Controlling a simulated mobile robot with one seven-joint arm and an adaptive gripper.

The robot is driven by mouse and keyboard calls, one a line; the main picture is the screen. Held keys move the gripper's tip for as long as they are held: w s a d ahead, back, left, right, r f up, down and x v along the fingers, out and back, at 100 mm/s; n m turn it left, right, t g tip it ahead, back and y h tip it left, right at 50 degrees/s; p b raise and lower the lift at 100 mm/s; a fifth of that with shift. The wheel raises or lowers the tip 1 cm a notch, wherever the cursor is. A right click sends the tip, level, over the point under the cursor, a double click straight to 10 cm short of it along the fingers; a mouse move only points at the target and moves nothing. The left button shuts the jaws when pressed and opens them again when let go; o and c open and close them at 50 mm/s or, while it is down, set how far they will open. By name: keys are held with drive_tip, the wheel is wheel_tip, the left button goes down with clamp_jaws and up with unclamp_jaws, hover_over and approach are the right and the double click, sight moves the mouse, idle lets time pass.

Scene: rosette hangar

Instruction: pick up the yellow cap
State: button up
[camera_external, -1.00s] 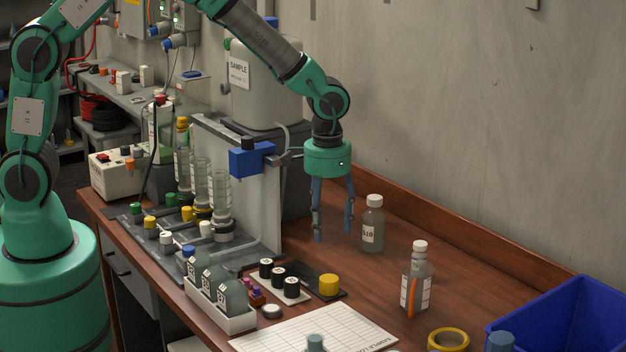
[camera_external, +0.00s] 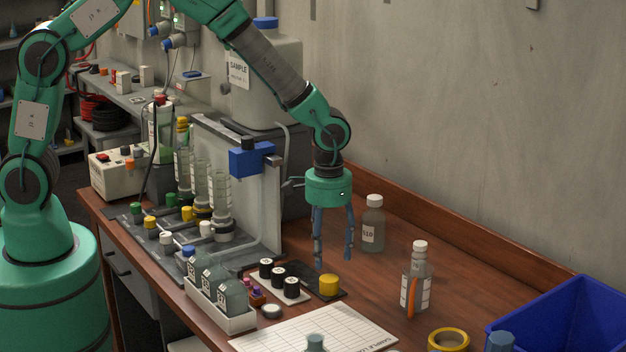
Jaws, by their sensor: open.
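The yellow cap (camera_external: 329,285) sits on the right end of a small dark mat (camera_external: 316,271) on the wooden bench. My gripper (camera_external: 333,264) points down with its two blue-grey fingers apart. The fingertips are just above and behind the cap in this view, with nothing between them. Whether a fingertip touches the mat cannot be told. The cap's top and front are in plain sight.
Several black-topped vials (camera_external: 279,276) stand left of the cap. A white rack of bottles (camera_external: 222,310) is at the front left. The SIO bottle (camera_external: 373,229) and another bottle (camera_external: 416,283) stand to the right. A yellow tape roll (camera_external: 448,339) and blue bin (camera_external: 560,320) are at front right.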

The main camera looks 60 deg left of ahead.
sight(328, 279)
drive_tip(key=shift+f, duration=1.25)
drive_tip(key=shift+d+f+b, duration=0.15)
drive_tip(key=shift+f+b, duration=0.4)
drive_tip(key=shift+f, duration=2.05)
drive_tip(key=c, duration=0.8)
